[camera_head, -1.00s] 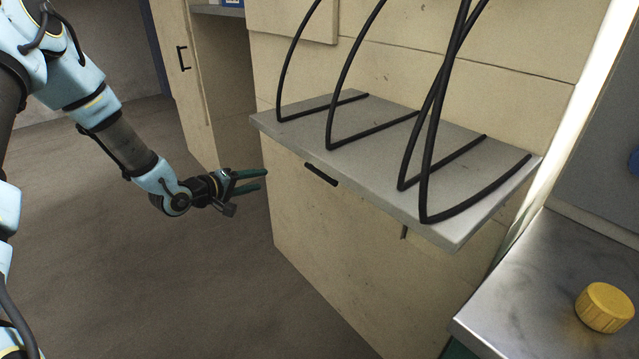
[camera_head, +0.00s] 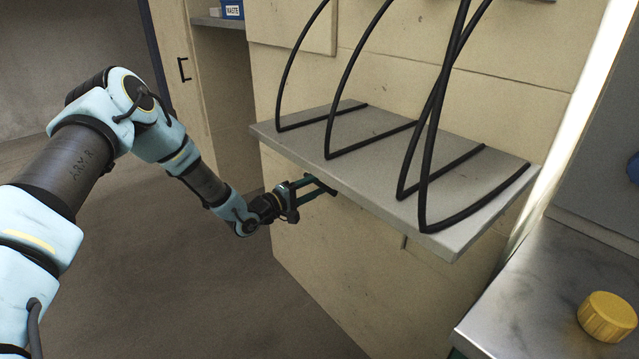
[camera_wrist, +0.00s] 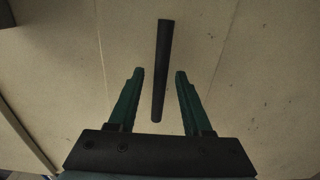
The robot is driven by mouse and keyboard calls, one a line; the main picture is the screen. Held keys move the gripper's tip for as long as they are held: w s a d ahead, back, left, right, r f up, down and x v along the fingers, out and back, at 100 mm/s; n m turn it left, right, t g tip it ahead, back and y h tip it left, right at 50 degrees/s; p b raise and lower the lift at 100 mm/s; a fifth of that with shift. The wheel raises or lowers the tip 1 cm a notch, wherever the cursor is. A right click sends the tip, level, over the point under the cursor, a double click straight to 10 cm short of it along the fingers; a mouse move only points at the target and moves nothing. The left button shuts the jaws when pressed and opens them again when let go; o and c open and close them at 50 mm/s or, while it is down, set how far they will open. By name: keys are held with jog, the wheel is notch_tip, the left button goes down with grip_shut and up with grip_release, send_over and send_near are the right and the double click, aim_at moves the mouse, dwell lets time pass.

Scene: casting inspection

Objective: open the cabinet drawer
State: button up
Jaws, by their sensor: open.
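The cabinet (camera_head: 310,255) is pale beige, with a grey top (camera_head: 345,175) overhanging its front. Its drawer front (camera_wrist: 240,70) fills most of the wrist view and looks closed. The black bar handle (camera_wrist: 162,65) runs upright in the wrist view, and its lower end lies between my two green fingers. My gripper (camera_wrist: 159,75) is open, one finger on each side of the handle, with visible gaps. In the head view my gripper (camera_head: 318,188) is at the handle just under the top's front edge and hides much of it.
Several black curved rods (camera_head: 340,85) stand on the grey top. A metal counter (camera_head: 540,290) with a yellow cap (camera_head: 606,317) is at the lower right. A tall cabinet with a black handle (camera_head: 183,69) stands behind at the left. The floor in front is clear.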

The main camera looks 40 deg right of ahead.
jog(key=shift+d, duration=0.6)
grip_shut()
dwell(1.1)
